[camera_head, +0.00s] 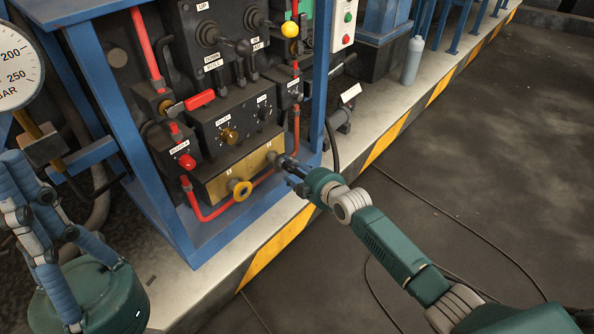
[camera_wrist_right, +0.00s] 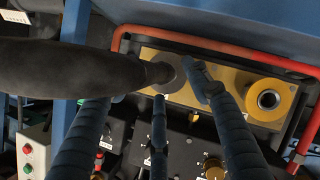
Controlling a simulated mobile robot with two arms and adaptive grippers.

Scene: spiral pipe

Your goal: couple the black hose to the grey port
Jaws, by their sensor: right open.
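The grey port (camera_head: 272,156) sits on the brass block (camera_head: 215,188) low on the panel. In the right wrist view the grey port (camera_wrist_right: 170,72) is a round disc on that block. The black hose (camera_wrist_right: 70,68) comes in from the left there, and its narrow end lies at the grey port; I cannot tell whether it is seated. The hose (camera_head: 333,140) also hangs at the frame's right side. My right gripper (camera_head: 290,168) is open, its fingers spread around the port area. My left gripper (camera_head: 45,215) is at the lower left, fingers apart and empty.
A yellow ring port (camera_head: 241,190) is beside the grey port, with red pipe (camera_head: 205,215) running round the block. Blue frame posts (camera_head: 318,85) flank the panel. A pressure gauge (camera_head: 15,70) is at the left. The floor at the right is open, with thin cables.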

